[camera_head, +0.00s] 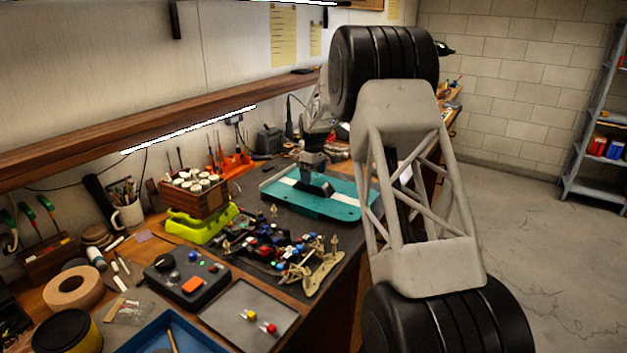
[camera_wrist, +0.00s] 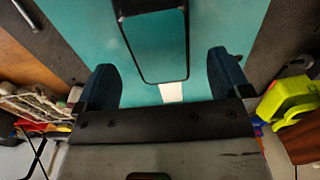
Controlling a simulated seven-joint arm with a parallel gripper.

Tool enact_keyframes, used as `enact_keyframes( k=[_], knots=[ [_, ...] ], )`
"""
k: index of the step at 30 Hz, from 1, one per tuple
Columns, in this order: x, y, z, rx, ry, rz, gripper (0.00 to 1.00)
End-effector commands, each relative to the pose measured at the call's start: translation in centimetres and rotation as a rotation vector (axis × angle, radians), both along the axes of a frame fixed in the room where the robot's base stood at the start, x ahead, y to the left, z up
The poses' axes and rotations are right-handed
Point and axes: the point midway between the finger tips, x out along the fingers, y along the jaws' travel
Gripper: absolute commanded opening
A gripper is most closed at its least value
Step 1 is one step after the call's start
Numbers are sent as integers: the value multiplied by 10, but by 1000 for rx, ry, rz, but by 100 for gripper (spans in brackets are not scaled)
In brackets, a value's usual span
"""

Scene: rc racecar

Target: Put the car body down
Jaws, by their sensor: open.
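The car body (camera_head: 345,207) is a flat teal shell with a white stripe and a raised, black-sided cabin. It lies on the dark work mat in the middle of the bench, and its teal surface fills the middle of the wrist view (camera_wrist: 75,30). My gripper (camera_head: 313,168) is just above the cabin. In the wrist view its two dark blue fingers (camera_wrist: 163,78) are spread apart, one on each side of the cabin, with teal showing between each finger and the cabin. Nothing is held. My arm hides the right end of the body in the head view.
The open car chassis (camera_head: 285,258) stands on the mat in front of the body. A yellow-green stand (camera_head: 205,226) and a wooden box of jars (camera_head: 180,203) are to the left. A grey tray (camera_head: 235,318) and a control box (camera_head: 183,275) are nearer.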

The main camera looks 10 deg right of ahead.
Motion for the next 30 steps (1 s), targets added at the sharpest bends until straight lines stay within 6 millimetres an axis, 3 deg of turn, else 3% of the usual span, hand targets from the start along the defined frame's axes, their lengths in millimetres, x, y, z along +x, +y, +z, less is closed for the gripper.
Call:
enact_keyframes(
  k=[15,21,30],
  knots=[
    [0,0,77,0,-1,0,95],
    [0,0,90,0,0,0,95],
    [0,0,92,0,1,0,95]
  ],
)
